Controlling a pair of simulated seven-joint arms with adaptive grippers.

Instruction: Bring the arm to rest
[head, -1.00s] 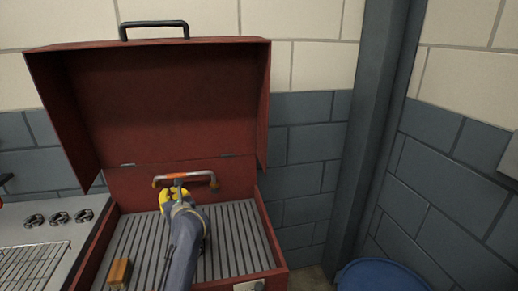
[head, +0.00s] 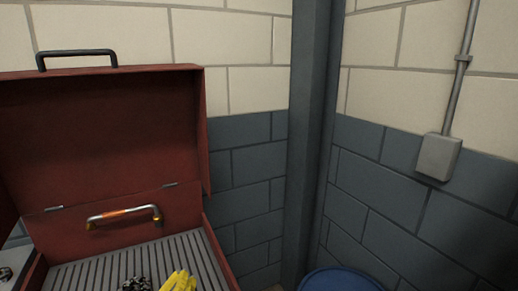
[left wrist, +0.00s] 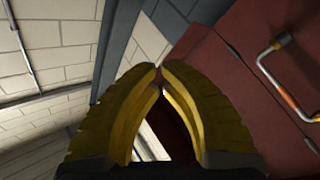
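My left gripper (head: 165,283) shows at the bottom edge of the head view, over the slatted floor of the red case, partly cut off. In the left wrist view its yellow fingers (left wrist: 158,72) meet at the tips with nothing held between them. The red case (head: 110,125) stands open with its lid up. A metal bar with an orange grip (head: 125,215) lies against its inner back wall, apart from the gripper; it also shows at the right of the left wrist view (left wrist: 290,97). My right gripper is not in view.
A grey pillar (head: 309,140) stands in the wall corner right of the case. A blue round container (head: 342,281) stands at the bottom. A grey box with a pipe (head: 438,156) is on the right wall.

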